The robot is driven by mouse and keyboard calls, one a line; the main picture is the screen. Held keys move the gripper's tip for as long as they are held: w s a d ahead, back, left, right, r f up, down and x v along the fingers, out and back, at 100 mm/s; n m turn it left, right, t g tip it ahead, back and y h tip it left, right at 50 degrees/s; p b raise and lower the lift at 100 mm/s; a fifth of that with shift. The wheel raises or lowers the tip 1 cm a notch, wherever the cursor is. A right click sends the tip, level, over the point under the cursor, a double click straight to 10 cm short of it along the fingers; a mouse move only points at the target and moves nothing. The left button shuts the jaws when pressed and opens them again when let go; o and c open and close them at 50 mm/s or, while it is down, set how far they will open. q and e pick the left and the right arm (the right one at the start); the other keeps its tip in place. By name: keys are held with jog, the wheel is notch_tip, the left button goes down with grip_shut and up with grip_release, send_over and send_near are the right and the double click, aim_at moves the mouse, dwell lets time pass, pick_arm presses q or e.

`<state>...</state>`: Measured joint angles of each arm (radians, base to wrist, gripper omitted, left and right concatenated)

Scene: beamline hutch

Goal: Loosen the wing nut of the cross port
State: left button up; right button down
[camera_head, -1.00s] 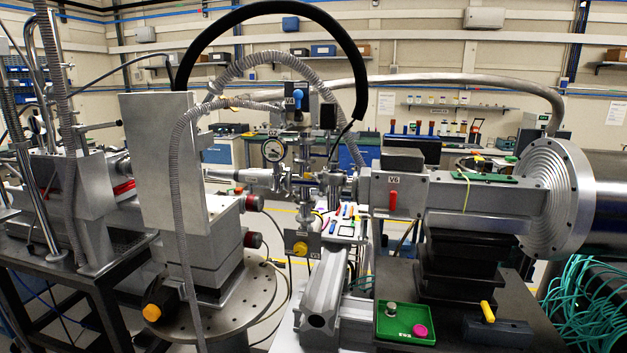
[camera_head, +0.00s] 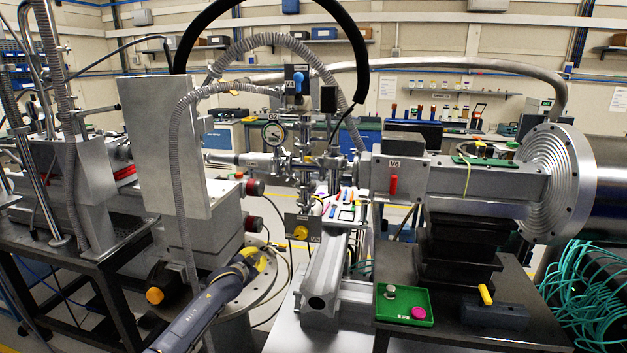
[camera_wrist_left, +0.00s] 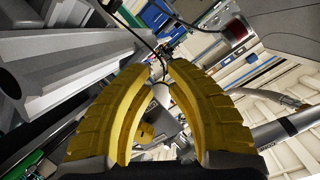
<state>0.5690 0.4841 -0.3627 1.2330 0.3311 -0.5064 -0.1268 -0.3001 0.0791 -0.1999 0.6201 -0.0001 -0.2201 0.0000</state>
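The cross port (camera_head: 305,165) is the small metal cross of flanges and clamps in the middle of the head view, beside a round dial gauge (camera_head: 273,133). Its wing nut is too small to make out among the fittings. My left gripper (camera_head: 262,262) has yellow fingers and is low and left of the cross, apart from it, above the round perforated plate. In the left wrist view its fingers (camera_wrist_left: 160,62) are apart with nothing held between them. A yellow knob (camera_wrist_left: 146,131) shows in the gap behind them. My right gripper is not in view.
A yellow knob on a plate (camera_head: 300,232) hangs below the cross. A blue valve handle (camera_head: 298,80) stands above it. The V6 valve's red handle (camera_head: 393,185) is to the right. A corrugated hose (camera_head: 176,170) hangs at the left. A green tray (camera_head: 404,306) holds small parts.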

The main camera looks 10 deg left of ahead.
pick_arm(q)
jog(key=w+d+r+m+t+h, duration=0.1)
jog(key=d+r+m, duration=0.1)
jog(key=r, duration=1.1)
jog(key=w+d+r+m+t+h, duration=0.1)
jog(key=r+m+t, duration=0.1)
jog(key=r, duration=1.2)
jog(key=s+d+r+m+h, duration=0.1)
jog(key=s+d+r+m, duration=0.3)
jog(key=r, duration=0.5)
jog(key=s+d+r+m+h, duration=0.1)
jog(key=s+d+r+m, duration=0.15)
jog(key=s+r, duration=0.45)
jog(key=s+d+r+m+h, duration=0.2)
jog(key=s+d+r+m, duration=0.2)
jog(key=s+d+r, duration=0.1)
jog(key=m+g, duration=0.3)
jog(key=m, duration=0.3)
send_near(314, 162)
jog(key=shift+y, duration=0.4)
jog(key=x, duration=0.9)
jog(key=shift+w+d, duration=0.3)
jog(key=shift+d, duration=0.05)
jog(key=shift+c, duration=0.4)
